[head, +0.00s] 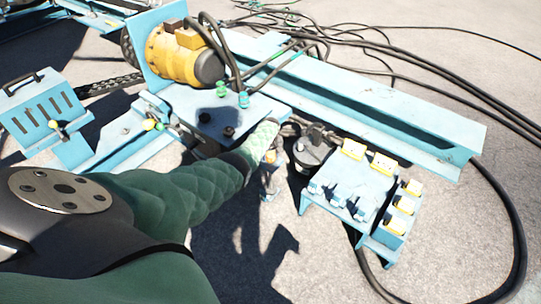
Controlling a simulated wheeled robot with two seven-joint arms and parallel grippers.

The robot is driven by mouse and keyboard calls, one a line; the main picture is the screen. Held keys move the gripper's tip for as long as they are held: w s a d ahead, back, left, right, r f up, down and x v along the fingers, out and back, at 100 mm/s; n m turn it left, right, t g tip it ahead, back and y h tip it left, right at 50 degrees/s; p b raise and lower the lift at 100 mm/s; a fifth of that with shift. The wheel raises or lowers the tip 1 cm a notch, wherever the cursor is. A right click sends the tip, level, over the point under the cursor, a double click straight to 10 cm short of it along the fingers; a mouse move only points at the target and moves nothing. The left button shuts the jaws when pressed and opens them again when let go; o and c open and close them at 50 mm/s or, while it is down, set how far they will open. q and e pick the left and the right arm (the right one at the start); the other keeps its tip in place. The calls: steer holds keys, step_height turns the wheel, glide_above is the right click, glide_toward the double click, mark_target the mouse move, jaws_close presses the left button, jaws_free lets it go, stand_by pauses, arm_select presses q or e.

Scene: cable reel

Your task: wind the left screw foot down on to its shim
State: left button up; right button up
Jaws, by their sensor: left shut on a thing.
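My left arm, in a green quilted sleeve, reaches in from the lower left. My left gripper (271,156) is at the front edge of the blue machine frame and is small and partly hidden by the sleeve. It is shut on what looks like the left screw foot (268,179), an upright post below the frame's edge. The lower end of the foot is near the ground; a shim under it cannot be made out, so I cannot tell whether they touch. My right gripper is not in view.
A blue stand with yellow-capped parts (352,190) is close to the right of my gripper. A yellow motor (178,57) sits on the frame, and a long blue beam (370,105) runs right. Black cables (455,75) cross the ground. Bare ground lies in front.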

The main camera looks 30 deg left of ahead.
mark_target(271, 154)
arm_select(q)
steer(key=shift+m, duration=1.5)
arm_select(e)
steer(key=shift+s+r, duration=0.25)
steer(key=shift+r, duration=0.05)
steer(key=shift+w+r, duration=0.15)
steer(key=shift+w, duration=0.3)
arm_select(q)
steer(key=o, duration=0.9)
steer(key=shift+r, duration=0.25)
steer(key=shift+r+p, duration=0.6)
steer(key=shift+r, duration=0.1)
step_height(271, 154, up, 5)
steer(key=shift+f+p, duration=0.15)
steer(key=shift+p, duration=0.6)
steer(key=shift+r, duration=0.6)
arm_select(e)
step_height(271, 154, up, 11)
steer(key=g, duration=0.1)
